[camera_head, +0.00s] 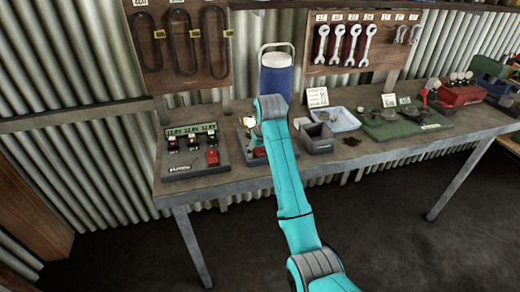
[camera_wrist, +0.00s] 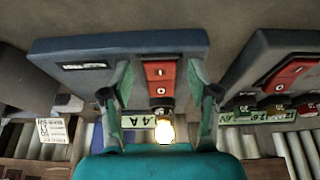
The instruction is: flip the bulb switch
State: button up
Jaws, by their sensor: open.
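The bulb switch (camera_wrist: 160,77) is a red rocker marked I and O on a grey panel (camera_wrist: 75,55). A glowing bulb (camera_wrist: 164,131) stands beside it in the wrist view. In the head view the bulb (camera_head: 249,121) and red switch (camera_head: 259,152) show just left of my teal arm, which hides part of their panel. My gripper (camera_wrist: 161,78) is open and empty, with one finger on each side of the red switch in the wrist view. Whether either fingertip touches the panel I cannot tell.
A second grey panel (camera_head: 190,171) with voltage displays and its own red switch (camera_head: 212,157) stands to the left on the bench (camera_head: 235,182). A grey bin (camera_head: 317,143) and a white tray (camera_head: 346,121) lie right of my arm. A blue jug (camera_head: 277,75) stands behind.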

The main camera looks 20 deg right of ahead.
grip_shut()
jog(key=shift+w+r+g, duration=0.2)
jog(key=shift+r+g, duration=0.05)
jog(key=shift+g, duration=0.45)
jog(key=shift+w+r+g, duration=0.1)
jog(key=shift+w+g, duration=0.1)
jog(key=shift+g, duration=0.5)
jog(key=shift+w+r+g, duration=0.1)
jog(key=shift+w+g, duration=0.05)
jog(key=shift+g, duration=0.55)
jog(key=c, duration=1.1)
grip_release()
jog(key=shift+c, duration=0.2)
grip_shut()
jog(key=o, duration=1.1)
grip_release()
jog(key=shift+o, duration=0.2)
